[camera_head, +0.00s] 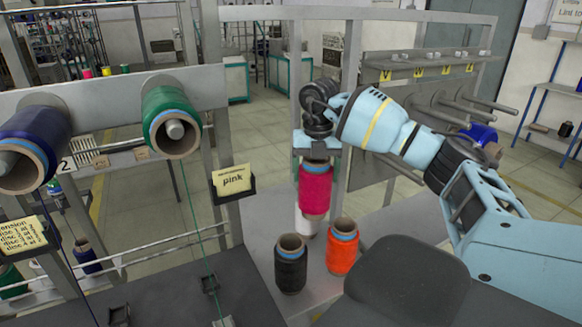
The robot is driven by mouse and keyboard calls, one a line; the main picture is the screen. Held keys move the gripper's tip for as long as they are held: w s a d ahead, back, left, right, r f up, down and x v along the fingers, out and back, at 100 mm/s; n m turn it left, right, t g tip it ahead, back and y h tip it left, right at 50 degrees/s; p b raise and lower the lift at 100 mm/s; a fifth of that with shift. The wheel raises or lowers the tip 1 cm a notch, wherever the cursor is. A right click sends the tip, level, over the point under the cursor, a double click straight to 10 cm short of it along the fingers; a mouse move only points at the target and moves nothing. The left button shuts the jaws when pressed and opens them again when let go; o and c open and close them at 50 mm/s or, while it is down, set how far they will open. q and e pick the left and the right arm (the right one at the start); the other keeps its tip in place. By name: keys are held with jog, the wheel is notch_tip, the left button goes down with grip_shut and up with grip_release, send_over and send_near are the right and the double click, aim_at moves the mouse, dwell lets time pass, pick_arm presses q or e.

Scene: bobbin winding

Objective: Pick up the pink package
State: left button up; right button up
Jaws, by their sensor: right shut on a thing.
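The pink package (316,190) is a magenta spool of thread with a blue band near its top. It is upright at the middle of the head view. My right gripper (317,146) comes down over its top and is shut on it; the fingertips and the package's upper end are partly hidden by the gripper. A white spool (306,226) shows just below and behind the pink package; I cannot tell whether they touch. My left gripper is not in view.
A black spool (291,268) and an orange spool (342,250) stand on the grey table (255,215) in front. A "pink" card (232,180) sits in a holder on the frame. Blue (30,140) and green (165,110) spools hang at left. Empty pegs (485,110) stick out at right.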

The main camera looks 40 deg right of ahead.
jog(key=s+d, duration=0.4)
jog(key=s, duration=0.5)
jog(key=s+d, duration=0.5)
jog(key=s, duration=0.3)
jog(key=shift+s, duration=0.35)
